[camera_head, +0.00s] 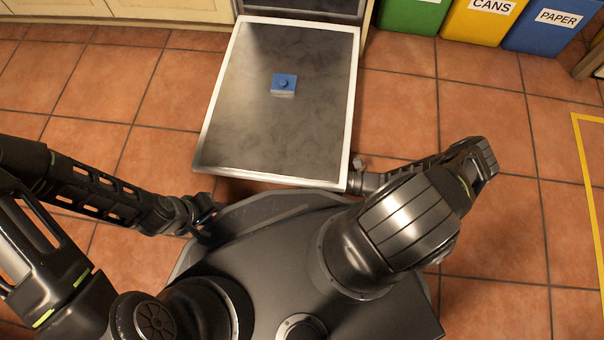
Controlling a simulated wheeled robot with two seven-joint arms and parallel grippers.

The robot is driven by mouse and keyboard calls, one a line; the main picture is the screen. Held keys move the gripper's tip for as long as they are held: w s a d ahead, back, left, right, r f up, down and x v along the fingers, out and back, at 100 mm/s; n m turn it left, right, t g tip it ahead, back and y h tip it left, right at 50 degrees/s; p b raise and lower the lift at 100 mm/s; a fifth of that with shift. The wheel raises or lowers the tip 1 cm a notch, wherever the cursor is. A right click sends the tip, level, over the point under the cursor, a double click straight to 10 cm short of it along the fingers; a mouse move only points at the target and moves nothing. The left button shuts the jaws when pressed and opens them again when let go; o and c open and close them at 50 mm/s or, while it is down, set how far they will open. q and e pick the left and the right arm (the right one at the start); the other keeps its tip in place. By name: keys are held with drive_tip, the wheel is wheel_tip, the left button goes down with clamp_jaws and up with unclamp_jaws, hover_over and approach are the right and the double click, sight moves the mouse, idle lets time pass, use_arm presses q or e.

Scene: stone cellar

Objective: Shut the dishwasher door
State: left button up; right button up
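The dishwasher door (285,145) is folded down flat, its dark inner face up with a pale rim. A small blue dispenser piece (284,84) sits on that face. My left gripper (207,212) is just below the door's near left corner, apart from it as far as I can see; its fingers are small and dark, so their opening is unclear. My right gripper (357,172) is beside the door's near right corner, at its edge; I cannot tell whether it touches. Its fingers are partly hidden by the door's edge.
The dishwasher opening (300,8) is at the top, next to cream cabinets (170,8). Green (412,12), yellow (478,20) and blue (548,25) bins stand at the top right. Yellow floor tape (590,185) runs at the right. Tiled floor on both sides of the door is clear.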

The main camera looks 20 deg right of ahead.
drive_tip(key=c, duration=0.7)
clamp_jaws()
drive_tip(key=shift+w+d, duration=0.15)
idle(0.4)
